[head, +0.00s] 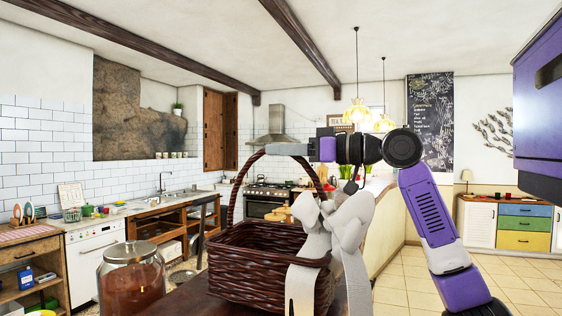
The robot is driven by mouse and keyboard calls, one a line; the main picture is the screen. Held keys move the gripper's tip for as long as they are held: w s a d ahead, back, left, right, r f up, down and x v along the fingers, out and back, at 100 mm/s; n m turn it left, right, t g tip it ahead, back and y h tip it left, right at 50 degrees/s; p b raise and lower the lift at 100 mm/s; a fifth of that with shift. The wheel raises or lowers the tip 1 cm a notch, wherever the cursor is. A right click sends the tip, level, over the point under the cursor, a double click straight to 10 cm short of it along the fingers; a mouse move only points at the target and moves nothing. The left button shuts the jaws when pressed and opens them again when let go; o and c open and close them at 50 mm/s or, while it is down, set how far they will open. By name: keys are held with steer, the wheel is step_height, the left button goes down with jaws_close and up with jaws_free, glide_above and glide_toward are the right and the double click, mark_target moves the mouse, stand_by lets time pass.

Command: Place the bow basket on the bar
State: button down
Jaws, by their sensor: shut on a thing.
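The bow basket (250,268) is dark brown wicker with a tall arched handle and a large pale bow (335,235) on its right front. It is upright in the lower middle of the head view. My gripper (272,150) is at the top of the handle and shut on it, with my arm reaching in from the right. A dark wooden surface (190,300) shows below the basket; I cannot tell whether they touch. A pale counter (378,187) runs behind the bow, partly hidden. I cannot tell which surface is the bar.
A glass jar (130,278) with brown contents stands close to the basket's left. A stove (268,195) and a sink counter (165,203) line the back. Pendant lamps (357,112) hang behind my arm. Tiled floor (420,275) is open at the right.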

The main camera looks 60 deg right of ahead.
steer(key=shift+f, duration=1.2)
steer(key=shift+f, duration=0.15)
steer(key=c, duration=1.4)
jaws_free()
steer(key=s+d+b, duration=0.1)
steer(key=s+b, duration=0.1)
steer(key=s, duration=1)
steer(key=shift+d, duration=0.35)
